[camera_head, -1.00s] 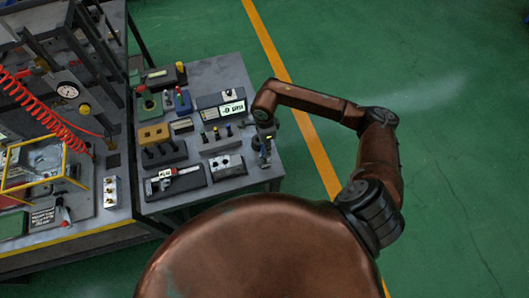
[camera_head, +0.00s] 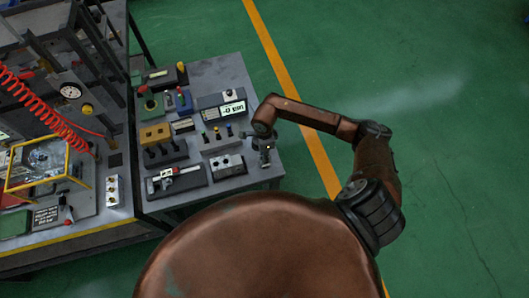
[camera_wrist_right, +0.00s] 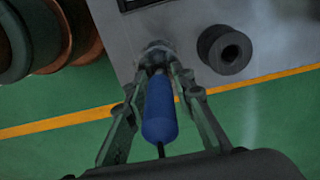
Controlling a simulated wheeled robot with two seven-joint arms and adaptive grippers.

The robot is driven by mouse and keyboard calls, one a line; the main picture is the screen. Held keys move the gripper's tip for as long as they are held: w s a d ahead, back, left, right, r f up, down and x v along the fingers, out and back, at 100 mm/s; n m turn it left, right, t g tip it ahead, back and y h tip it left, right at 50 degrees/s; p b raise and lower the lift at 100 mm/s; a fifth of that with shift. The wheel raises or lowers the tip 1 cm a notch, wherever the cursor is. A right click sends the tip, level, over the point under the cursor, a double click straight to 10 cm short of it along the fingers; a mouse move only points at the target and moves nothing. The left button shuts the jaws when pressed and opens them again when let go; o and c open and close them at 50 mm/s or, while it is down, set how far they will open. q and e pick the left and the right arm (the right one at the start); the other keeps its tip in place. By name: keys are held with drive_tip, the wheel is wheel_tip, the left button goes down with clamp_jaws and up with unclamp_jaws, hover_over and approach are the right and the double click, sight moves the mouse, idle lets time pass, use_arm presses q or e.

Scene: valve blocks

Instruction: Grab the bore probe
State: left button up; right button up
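The bore probe (camera_wrist_right: 160,112) is in the right wrist view, with a blue rounded handle and a thin dark end toward my palm. My right gripper (camera_wrist_right: 163,72) has a finger on each side of the handle. The fingertips lie close against its far end, beside a grey metal piece at the table. In the head view my right gripper (camera_head: 266,152) points down at the right edge of the grey table (camera_head: 215,70); the probe is hard to make out there. My left gripper is not in view.
A black ring with a hole (camera_wrist_right: 225,49) stands just right of the probe. Several valve blocks and gauges, including a yellow block (camera_head: 154,134) and a caliper block (camera_head: 176,180), cover the table to the left. Open green floor lies to the right.

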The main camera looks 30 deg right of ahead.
clamp_jaws()
drive_tip(key=shift+r, duration=0.15)
